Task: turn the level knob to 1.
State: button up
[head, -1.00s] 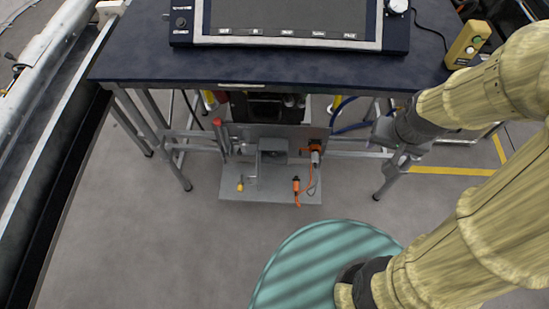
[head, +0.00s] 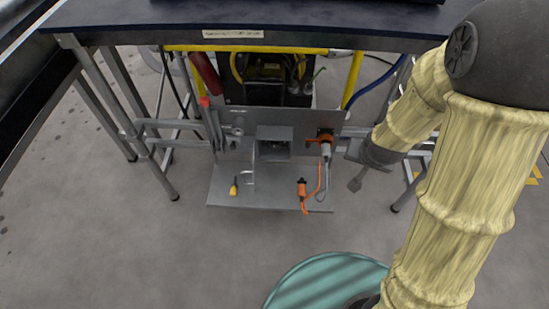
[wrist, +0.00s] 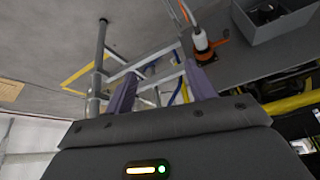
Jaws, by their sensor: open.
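I cannot make out a knob marked with a level or numbers in any current view. A grey panel with a shelf (head: 225,193) stands under the dark table. Small fittings are on the panel, including a round one (head: 237,131) at its left, too small to identify. My gripper (head: 357,180) is just right of the panel in the head view, pointing down. In the wrist view its two purplish fingers (wrist: 162,90) stand apart with nothing seen held between them.
The dark table (head: 130,18) is overhead, with metal legs (head: 165,180) beside the panel. Floor in front is clear.

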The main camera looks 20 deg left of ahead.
aim_at(275, 148)
jog(key=w+a+f+t+b, duration=0.1)
jog(key=w+a+f+b, duration=0.1)
jog(key=f+b, duration=0.45)
jog(key=w+a+f+b, duration=0.1)
jog(key=f+b, duration=0.2)
jog(key=f, duration=0.6)
jog(key=a+f+n+t, duration=0.2)
jog(key=a+f+t, duration=0.1)
jog(key=a+f+n+t, duration=0.2)
jog(key=a+t, duration=0.2)
jog(key=a+f+n+t+y, duration=0.1)
jog(key=a+f+t, duration=0.2)
jog(key=a+t, duration=0.1)
jog(key=shift+w+a+f+n, duration=0.15)
jog(key=shift+w+f+n, duration=0.2)
jog(key=shift+n, duration=0.05)
jog(key=s+a+n+t+y, duration=0.1)
jog(key=s+a+n+y, duration=0.4)
jog(key=s+n+y, duration=0.2)
jog(key=shift+s+a+n+t+y, duration=0.2)
jog(key=shift+n+t+y, duration=0.15)
jog(key=shift+y, duration=0.65)
jog(key=b+x, duration=0.5)
jog(key=x, duration=1.2)
jog(key=shift+w+r+b, duration=0.15)
jog(key=shift+w+b, duration=0.05)
jog(key=shift+b, duration=0.15)
